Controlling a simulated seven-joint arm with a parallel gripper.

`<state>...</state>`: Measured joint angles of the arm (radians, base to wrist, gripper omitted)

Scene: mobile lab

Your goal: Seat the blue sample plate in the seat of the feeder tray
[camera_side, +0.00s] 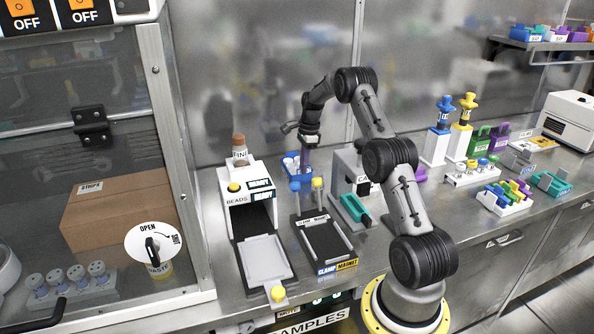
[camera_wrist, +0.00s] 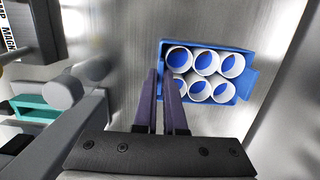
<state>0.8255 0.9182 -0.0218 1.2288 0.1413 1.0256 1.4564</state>
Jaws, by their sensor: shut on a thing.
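The blue sample plate (camera_wrist: 245,62) holds several white round wells with blue inside and has a tab at its right side. In the side view the plate (camera_side: 289,171) is behind the dark clamp tray. My gripper (camera_wrist: 168,85) is shut at the plate's left edge, and its purple fingers hide part of that edge. In the side view my gripper (camera_side: 305,172) points down at the plate. I cannot tell whether the plate rests on the counter or is slightly raised. The feeder tray (camera_side: 265,262), light grey and flat, extends from the white BEADS feeder (camera_side: 237,212) and looks empty.
The dark clamp magnet tray (camera_side: 325,243) is right of the feeder tray. A teal-handled device (camera_side: 355,208) is further right. A glass-fronted cabinet (camera_side: 160,210) is on the left. Coloured racks (camera_side: 505,198) fill the right counter.

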